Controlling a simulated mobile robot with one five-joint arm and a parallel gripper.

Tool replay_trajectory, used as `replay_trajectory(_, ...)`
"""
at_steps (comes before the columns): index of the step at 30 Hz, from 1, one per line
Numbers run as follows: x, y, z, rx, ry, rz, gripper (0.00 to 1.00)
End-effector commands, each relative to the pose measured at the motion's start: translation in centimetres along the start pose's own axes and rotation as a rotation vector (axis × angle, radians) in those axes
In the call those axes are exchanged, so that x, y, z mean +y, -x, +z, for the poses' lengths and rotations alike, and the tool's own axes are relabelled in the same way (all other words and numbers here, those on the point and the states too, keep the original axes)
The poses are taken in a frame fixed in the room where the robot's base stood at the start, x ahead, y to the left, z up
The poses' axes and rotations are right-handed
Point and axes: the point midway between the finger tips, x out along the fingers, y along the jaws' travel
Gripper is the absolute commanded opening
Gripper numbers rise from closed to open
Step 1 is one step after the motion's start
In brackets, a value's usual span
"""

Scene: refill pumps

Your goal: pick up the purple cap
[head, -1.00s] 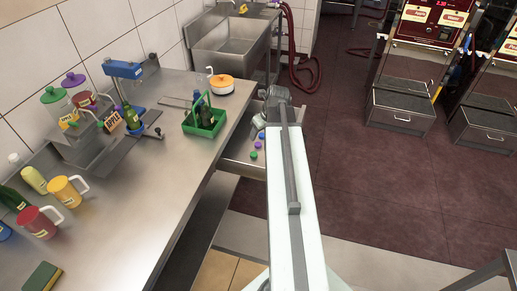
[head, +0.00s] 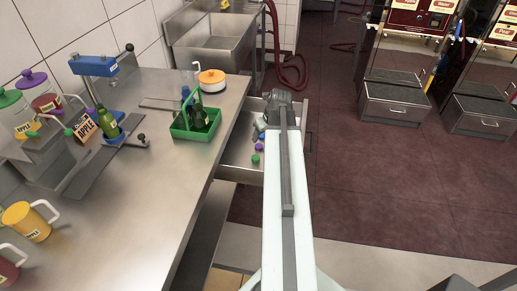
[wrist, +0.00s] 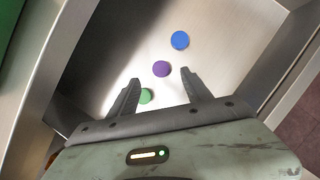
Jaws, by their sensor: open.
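The purple cap (wrist: 161,69) lies flat on the floor of the open metal drawer (head: 235,151). In the wrist view it is just beyond the fingertips, roughly midway between them. It also shows as a small spot in the head view (head: 259,147). My gripper (wrist: 159,77) is open and empty, with one finger on each side. A blue cap (wrist: 180,40) lies farther off, and a green cap (wrist: 147,96) lies nearer, beside the left finger. In the head view my arm hides part of the drawer.
The steel counter (head: 150,210) is left of the drawer and holds a green bottle carrier (head: 198,125), an orange-topped container (head: 211,82) and mugs. Open floor (head: 370,190) lies to the right.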

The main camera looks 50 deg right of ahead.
Motion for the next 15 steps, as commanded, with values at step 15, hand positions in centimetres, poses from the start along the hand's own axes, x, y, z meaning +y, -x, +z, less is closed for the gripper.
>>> replay_trajectory(15,-0.7,-4.3,-1.0,0.000,-0.014,-0.006,0.57)
